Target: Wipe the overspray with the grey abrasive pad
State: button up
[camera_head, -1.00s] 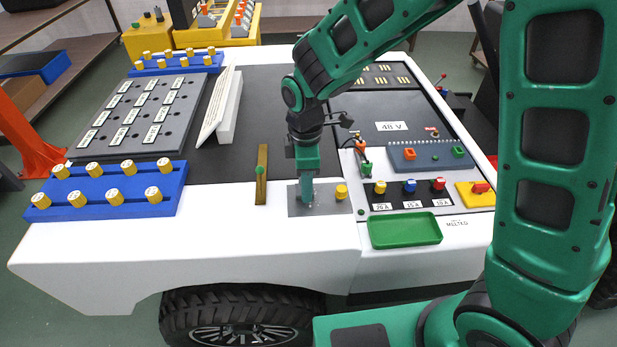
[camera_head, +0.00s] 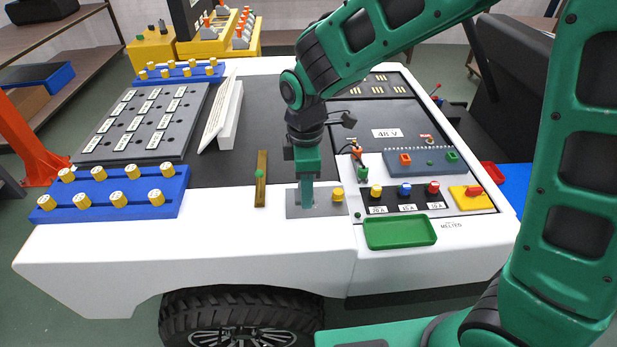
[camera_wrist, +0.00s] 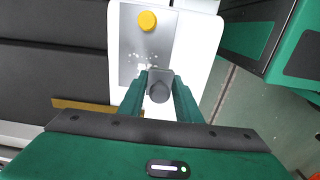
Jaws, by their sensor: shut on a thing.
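My gripper (camera_head: 307,203) points down at a grey metal plate (camera_head: 327,209) on the cart's white front edge. In the wrist view my gripper (camera_wrist: 160,93) is shut on a grey block with a round dark knob, the grey abrasive pad (camera_wrist: 159,77), held between the two green fingers. The pad is over or on the plate; I cannot tell if it touches. White specks of overspray (camera_wrist: 143,61) show on the plate beside the pad, toward the yellow knob (camera_wrist: 147,20). The fingers hide part of the pad, and the pad hides the plate beneath it.
A green tray (camera_head: 400,233) and a switch panel with coloured knobs (camera_head: 404,198) are to the right. A blue rack with yellow caps (camera_head: 110,212) stands at the left. The dark deck between is largely clear.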

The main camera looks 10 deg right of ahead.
jog(key=shift+r, duration=1.65)
